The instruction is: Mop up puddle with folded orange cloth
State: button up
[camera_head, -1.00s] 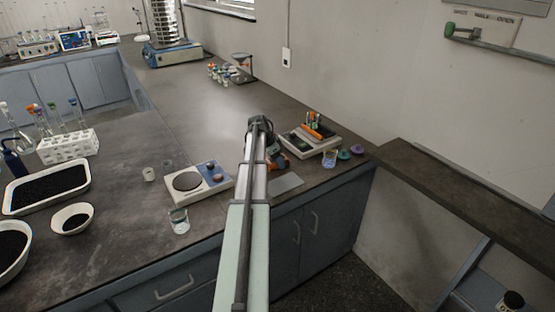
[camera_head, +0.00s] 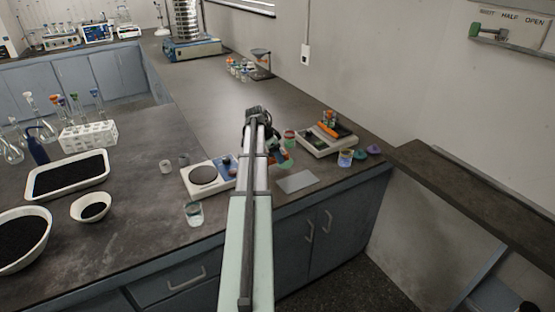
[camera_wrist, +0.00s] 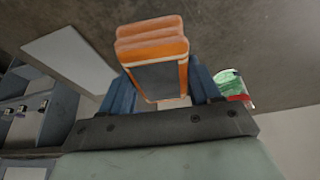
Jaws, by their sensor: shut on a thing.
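The folded orange cloth (camera_wrist: 155,45) is a thick, layered block with a grey patch on its near face in the wrist view. My gripper (camera_wrist: 163,88) is shut on it, with a blue finger at each side. In the head view the orange cloth (camera_head: 283,158) shows beside my arm, over the bench near its front edge. My fingers are mostly hidden behind the arm there. I cannot make out a puddle in either view.
A green and red jar (camera_wrist: 231,84) stands close to the right finger. A flat grey plate (camera_head: 296,181) lies at the front edge. A hotplate (camera_head: 203,175) and a glass beaker (camera_head: 194,214) are left of my arm. A balance (camera_head: 322,142) is to the right.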

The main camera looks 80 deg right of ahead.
aim_at(283, 150)
jog(key=shift+r, duration=2.35)
jog(key=s+d, duration=0.1)
jog(key=s+d+f, duration=0.1)
jog(key=s+d, duration=0.1)
jog(key=shift+s+d+f, duration=0.15)
jog(key=shift+f, duration=2.8)
jog(key=shift+f, duration=0.6)
